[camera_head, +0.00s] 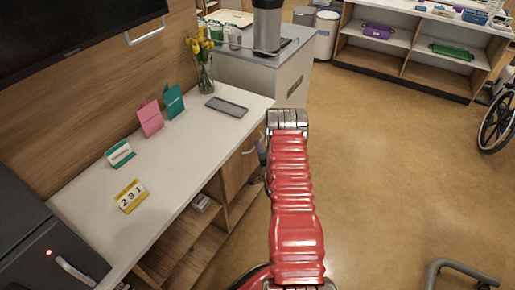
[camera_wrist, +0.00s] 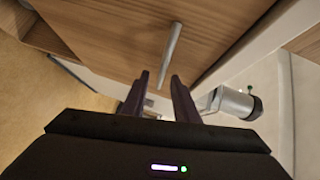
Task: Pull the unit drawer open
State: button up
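The wooden unit with a white top (camera_head: 185,160) stands along the wall at left. Its wooden front panel (camera_head: 236,172) shows at the far end, partly behind my red arm, and looks closed. The panel also fills the upper part of the wrist view (camera_wrist: 125,35). A thin grey bar handle (camera_wrist: 173,45) is on it. My gripper (camera_wrist: 160,76) has its two dark fingers apart, and the handle's near end shows between the fingertips. I cannot tell whether they touch it. In the head view my gripper is mostly hidden by my arm.
On the white top are a grey tray (camera_head: 227,107), a vase of yellow flowers (camera_head: 204,70), pink (camera_head: 150,119) and green (camera_head: 173,101) cards and a yellow number sign (camera_head: 131,196). Open shelves (camera_head: 185,235) lie below. A wheelchair (camera_head: 498,120) stands far right.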

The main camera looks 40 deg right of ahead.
jog(key=shift+x, duration=0.9)
jog(key=shift+c, duration=0.6)
grip_shut()
jog(key=shift+s+f, duration=0.15)
jog(key=shift+f, duration=0.05)
jog(key=shift+s+a+f, duration=0.1)
jog(key=shift+a, duration=0.1)
